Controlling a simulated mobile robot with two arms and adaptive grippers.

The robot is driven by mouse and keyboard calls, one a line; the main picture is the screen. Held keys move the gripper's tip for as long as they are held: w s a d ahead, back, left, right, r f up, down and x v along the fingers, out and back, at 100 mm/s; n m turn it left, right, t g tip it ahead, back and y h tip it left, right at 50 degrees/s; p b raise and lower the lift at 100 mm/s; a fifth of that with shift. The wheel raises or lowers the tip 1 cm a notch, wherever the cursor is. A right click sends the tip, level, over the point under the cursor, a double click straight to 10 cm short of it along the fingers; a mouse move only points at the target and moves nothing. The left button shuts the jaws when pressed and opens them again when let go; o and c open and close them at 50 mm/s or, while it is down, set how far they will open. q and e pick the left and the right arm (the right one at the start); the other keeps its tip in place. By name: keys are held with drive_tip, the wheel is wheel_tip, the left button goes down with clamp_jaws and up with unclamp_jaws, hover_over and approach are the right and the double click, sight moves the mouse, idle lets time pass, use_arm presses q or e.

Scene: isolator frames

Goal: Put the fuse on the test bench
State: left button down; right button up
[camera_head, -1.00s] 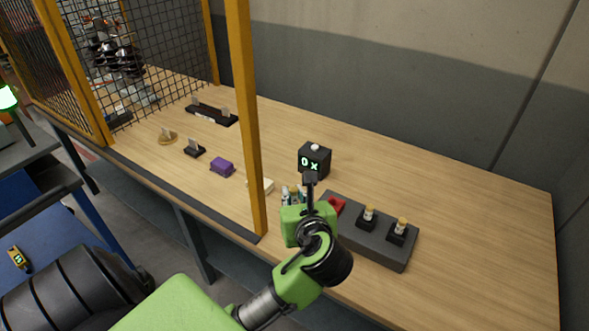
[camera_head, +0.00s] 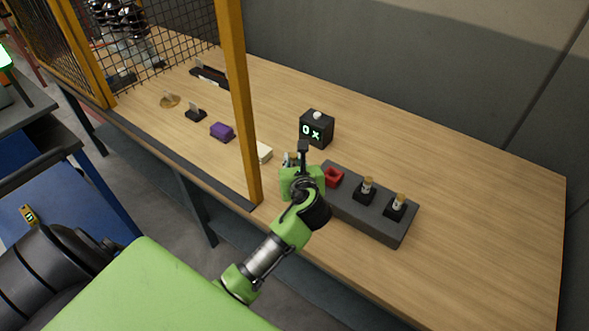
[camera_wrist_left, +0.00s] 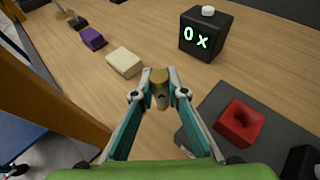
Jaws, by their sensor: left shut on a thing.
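My left gripper (camera_head: 290,161) is shut on a small fuse (camera_wrist_left: 160,88) with a brass-coloured cap, seen from above in the left wrist view. It holds the fuse over the wooden bench top (camera_head: 470,190), left of a dark grey strip (camera_head: 385,225). The strip has a red socket (camera_head: 333,176), which looks empty in the left wrist view (camera_wrist_left: 240,122). Two black sockets on it hold upright fuses, one in the middle (camera_head: 367,186) and one at the right (camera_head: 399,203). My right gripper is not in view.
A black box (camera_head: 317,129) reading "0 x" with a white button stands behind the strip. A cream block (camera_head: 264,152), a purple block (camera_head: 222,131) and small holders lie to the left. A yellow post (camera_head: 243,100) with mesh stands close left of my gripper. The bench's right side is clear.

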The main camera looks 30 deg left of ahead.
use_arm(q)
drive_tip(key=shift+w+a+f, duration=0.25)
drive_tip(key=shift+w+f, duration=0.35)
drive_tip(key=shift+f, duration=0.2)
drive_tip(key=f, duration=0.3)
drive_tip(key=shift+w+a+b, duration=0.1)
drive_tip(key=shift+w+b, duration=0.15)
drive_tip(key=shift+b, duration=0.15)
drive_tip(key=shift+f, duration=0.35)
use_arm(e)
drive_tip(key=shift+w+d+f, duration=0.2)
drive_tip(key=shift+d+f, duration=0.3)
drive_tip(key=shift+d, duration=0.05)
use_arm(q)
drive_tip(key=shift+f, duration=0.1)
drive_tip(key=c, duration=2)
unclamp_jaws()
